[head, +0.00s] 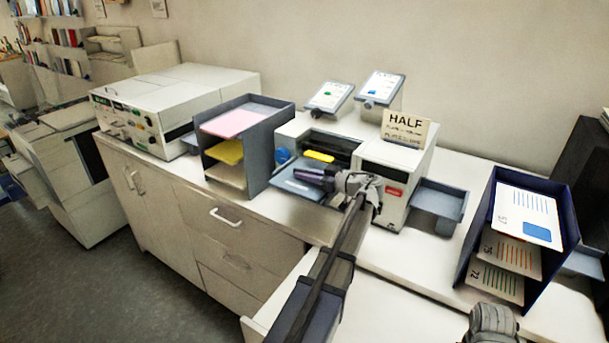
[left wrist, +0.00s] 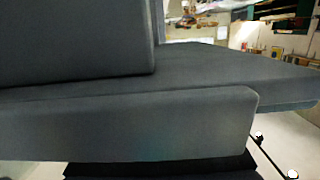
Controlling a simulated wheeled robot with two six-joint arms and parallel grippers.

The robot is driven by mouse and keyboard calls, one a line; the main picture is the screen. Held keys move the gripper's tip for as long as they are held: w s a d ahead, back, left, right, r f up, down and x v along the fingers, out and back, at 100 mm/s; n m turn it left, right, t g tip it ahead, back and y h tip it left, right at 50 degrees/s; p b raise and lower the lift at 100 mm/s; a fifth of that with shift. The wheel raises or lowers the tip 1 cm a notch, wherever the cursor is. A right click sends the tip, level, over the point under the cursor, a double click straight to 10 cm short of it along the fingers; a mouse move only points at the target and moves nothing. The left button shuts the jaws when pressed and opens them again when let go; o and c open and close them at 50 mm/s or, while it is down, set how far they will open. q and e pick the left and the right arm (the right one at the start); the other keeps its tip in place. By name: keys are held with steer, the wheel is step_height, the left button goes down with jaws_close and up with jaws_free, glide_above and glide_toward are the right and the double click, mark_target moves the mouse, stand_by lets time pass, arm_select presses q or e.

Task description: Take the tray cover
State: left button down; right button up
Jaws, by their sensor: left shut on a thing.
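The tray cover (head: 301,191) is a flat blue-grey plate at the front of the white machine with the dark opening. My left gripper (head: 308,177) reaches over it from the right and is shut on it. In the left wrist view the grey plate (left wrist: 225,68) fills the middle, between the dark finger surfaces of my left gripper above and below. The fingers hide part of the plate. I cannot tell whether the cover is clear of the machine. My right gripper's fingers are not seen; only a grey arm part shows at the bottom right.
A grey paper rack (head: 270,160) stands close left of the cover. The white machine's right block (head: 385,190) bears a HALF sign (head: 405,128). A side tray (head: 437,203) and a dark blue sorter (head: 560,200) with sheets are to the right. White counter lies free in front of the sorter.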

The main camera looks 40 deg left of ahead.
mark_target(320, 192)
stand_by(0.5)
arm_select(q)
steer(key=shift+s+d, duration=0.2)
steer(key=shift+s, duration=1.55)
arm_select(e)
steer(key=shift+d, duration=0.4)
arm_select(q)
steer(key=c, duration=0.8)
jaws_free()
steer(key=shift+o, duration=0.2)
steer(key=shift+d, duration=0.1)
steer(key=d, duration=0.5)
steer(key=w+d+r+p, duration=0.1)
steer(key=d, duration=0.1)
steer(key=shift+d, duration=0.25)
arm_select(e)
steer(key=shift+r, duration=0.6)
arm_select(q)
steer(key=shift+s, duration=0.1)
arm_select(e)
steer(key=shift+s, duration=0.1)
